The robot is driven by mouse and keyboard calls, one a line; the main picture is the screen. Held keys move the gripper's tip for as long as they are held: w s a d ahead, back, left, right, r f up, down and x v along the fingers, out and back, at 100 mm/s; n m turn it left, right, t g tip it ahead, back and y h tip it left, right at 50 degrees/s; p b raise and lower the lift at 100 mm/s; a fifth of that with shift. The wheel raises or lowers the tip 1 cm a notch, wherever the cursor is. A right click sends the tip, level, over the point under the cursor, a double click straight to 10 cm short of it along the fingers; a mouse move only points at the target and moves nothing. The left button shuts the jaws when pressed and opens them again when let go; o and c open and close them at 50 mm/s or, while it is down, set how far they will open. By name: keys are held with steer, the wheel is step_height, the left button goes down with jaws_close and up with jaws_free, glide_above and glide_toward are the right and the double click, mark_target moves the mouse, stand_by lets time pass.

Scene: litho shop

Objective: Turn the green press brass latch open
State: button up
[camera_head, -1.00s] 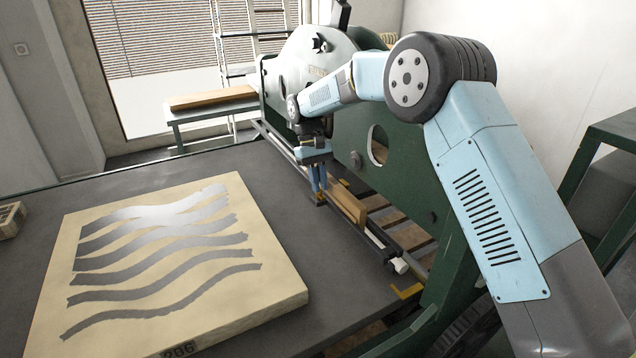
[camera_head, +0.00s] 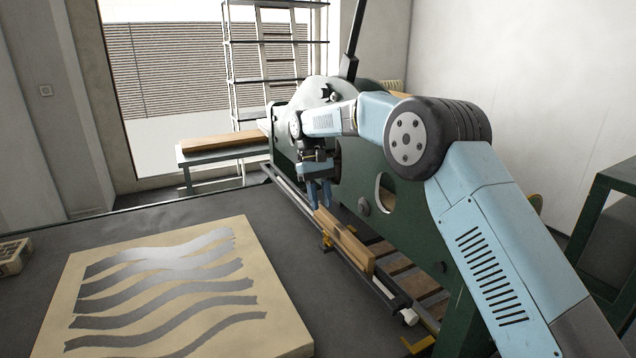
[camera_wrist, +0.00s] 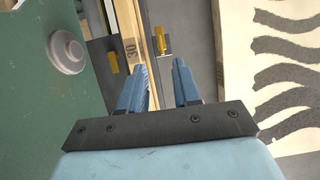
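The green press (camera_head: 372,195) stands right of the stone bed, and its side plate also fills the left of the wrist view (camera_wrist: 45,100). A brass latch (camera_head: 326,240) sits low at the bed's edge, beside the wooden bar. In the wrist view, one brass piece (camera_wrist: 159,40) lies just beyond and between my fingers, and another brass piece (camera_wrist: 112,62) is left of the bar. My gripper (camera_head: 320,205) points down above the rail near the bar's far end. Its fingers (camera_wrist: 160,80) are apart with nothing between them, and they do not touch the brass.
A wooden bar (camera_head: 345,240) marked 30 lies along the rail beside the press. A pale litho stone (camera_head: 270,300) with wavy dark bands lies on the dark bed (camera_head: 130,215). A bench with a board (camera_head: 225,142) stands behind.

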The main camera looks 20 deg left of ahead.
steer(key=shift+v, duration=2.55)
